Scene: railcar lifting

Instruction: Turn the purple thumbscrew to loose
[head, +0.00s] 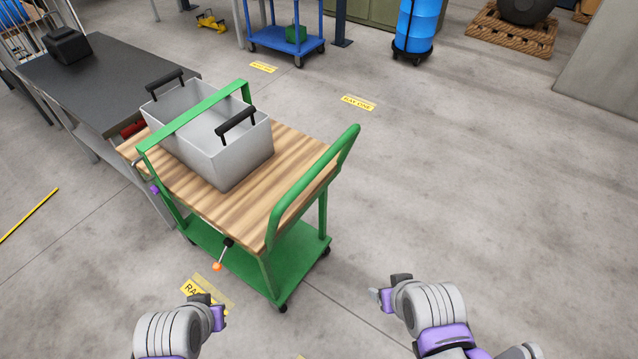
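The purple thumbscrew (155,189) is a small knob at the left side of the green cart, near the foot of the green bar (190,115). Its turn position is too small to tell. The bar arches over a grey metal bin (243,158) on the cart's wooden top. My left gripper (214,308) is low in the head view, in front of the cart and well apart from the thumbscrew. My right gripper (386,290) is to the right of the cart, over bare floor, touching nothing. Neither gripper's finger gap shows clearly.
The cart (205,195) has a green push handle (310,185) and a lever with an orange knob (217,267) on its near side. A dark-topped table (105,80) stands against its far left. A blue cart (285,38) stands behind. The floor to the right is clear.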

